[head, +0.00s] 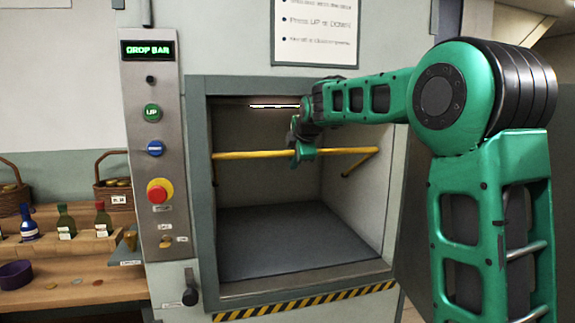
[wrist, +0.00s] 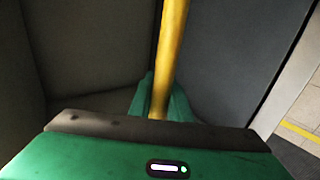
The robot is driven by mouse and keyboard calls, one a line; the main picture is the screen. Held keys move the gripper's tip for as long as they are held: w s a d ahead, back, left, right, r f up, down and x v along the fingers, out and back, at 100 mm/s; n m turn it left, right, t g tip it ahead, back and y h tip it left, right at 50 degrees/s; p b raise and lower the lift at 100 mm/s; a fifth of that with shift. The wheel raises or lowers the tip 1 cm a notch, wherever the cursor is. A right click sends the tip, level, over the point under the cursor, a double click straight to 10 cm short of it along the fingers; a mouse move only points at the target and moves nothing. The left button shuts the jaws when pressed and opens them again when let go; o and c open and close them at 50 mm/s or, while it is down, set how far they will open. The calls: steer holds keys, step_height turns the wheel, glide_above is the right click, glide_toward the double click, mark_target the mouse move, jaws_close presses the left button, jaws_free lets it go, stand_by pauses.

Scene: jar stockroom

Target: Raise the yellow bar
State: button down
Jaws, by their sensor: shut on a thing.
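The yellow bar (head: 238,155) runs across the inside of the open lift compartment, about halfway up its opening. Its right end bends down and back along the right wall. My green gripper (head: 303,153) reaches into the compartment and is shut on the bar near its middle. In the wrist view the yellow bar (wrist: 172,50) runs up from between the gripper's fingers (wrist: 160,100). The fingertips are partly hidden behind the gripper's body there.
The lift compartment has a grey floor (head: 290,240) that is bare. A control panel (head: 160,150) left of the opening shows "DROP BAR" (head: 147,50), with a green UP button, a blue button and a red knob. A wooden shelf (head: 80,265) with bottles and baskets stands at left.

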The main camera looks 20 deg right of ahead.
steer(key=c, duration=1.7)
jaws_free()
steer(key=shift+s+d+r, duration=0.1)
steer(key=shift+d+r, duration=0.05)
steer(key=shift+o, duration=0.2)
steer(key=v, duration=0.7)
